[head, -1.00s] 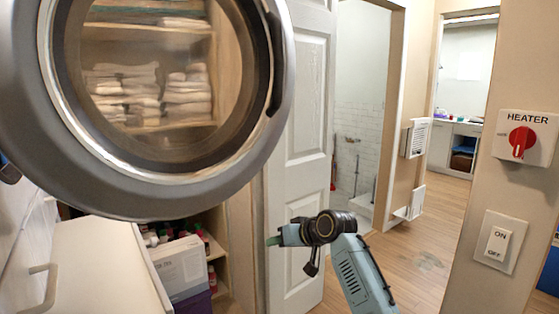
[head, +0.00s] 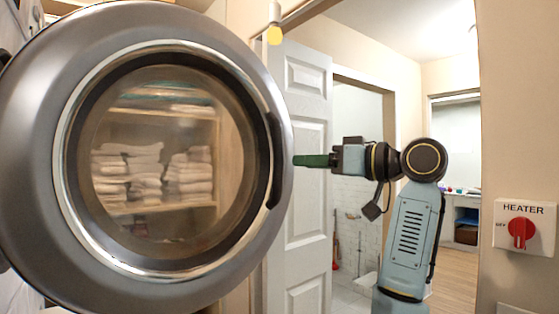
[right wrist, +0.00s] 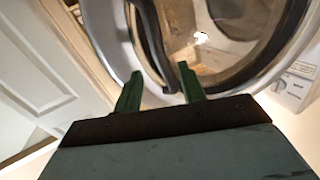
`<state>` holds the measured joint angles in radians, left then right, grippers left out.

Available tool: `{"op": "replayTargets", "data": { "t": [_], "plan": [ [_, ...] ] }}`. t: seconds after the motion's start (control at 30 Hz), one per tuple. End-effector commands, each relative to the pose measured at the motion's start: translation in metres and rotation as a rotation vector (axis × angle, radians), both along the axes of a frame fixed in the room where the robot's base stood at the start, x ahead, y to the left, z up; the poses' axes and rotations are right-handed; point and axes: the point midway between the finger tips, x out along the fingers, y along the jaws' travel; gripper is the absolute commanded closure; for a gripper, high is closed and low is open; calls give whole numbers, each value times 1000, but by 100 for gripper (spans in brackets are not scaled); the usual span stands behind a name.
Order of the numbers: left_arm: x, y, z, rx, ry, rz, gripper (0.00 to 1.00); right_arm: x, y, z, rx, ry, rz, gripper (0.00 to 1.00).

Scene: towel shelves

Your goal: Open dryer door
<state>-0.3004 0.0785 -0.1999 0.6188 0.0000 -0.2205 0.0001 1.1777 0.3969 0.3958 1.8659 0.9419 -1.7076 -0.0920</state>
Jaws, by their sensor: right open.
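The dryer door (head: 35,150) is a large round grey ring with a glass window, filling the left of the head view. A dark curved handle (head: 274,165) runs along the right side of its window. My right gripper (head: 298,160) has green fingers pointing left at the door's right rim. In the right wrist view, the open right gripper (right wrist: 160,76) has its two fingertips either side of the lower part of the handle (right wrist: 147,35). Whether they touch it I cannot tell. My left gripper is not in view.
Folded towels on shelves show in the window glass. A white panelled door (head: 305,110) stands behind my right gripper. A heater switch (head: 523,228) is on the wall at the right. Open floor (head: 455,265) shows beyond my right arm.

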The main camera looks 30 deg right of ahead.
Motion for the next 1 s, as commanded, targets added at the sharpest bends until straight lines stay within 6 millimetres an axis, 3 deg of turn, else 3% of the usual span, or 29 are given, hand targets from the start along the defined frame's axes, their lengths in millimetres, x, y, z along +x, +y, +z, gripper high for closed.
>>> {"op": "replayTargets", "data": {
  "t": [0.1,0.33,0.5,0.8,1.0],
  "plan": [
    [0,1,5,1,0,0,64,24,13,1,2,3,5,60],
    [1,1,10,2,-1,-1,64,57,28,1,1,2,1,60],
    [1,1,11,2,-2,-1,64,68,33,0,1,0,0,60],
    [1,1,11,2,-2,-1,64,69,33,0,0,0,-1,60],
    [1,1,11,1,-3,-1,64,69,33,0,0,0,-1,86]
  ]
}}
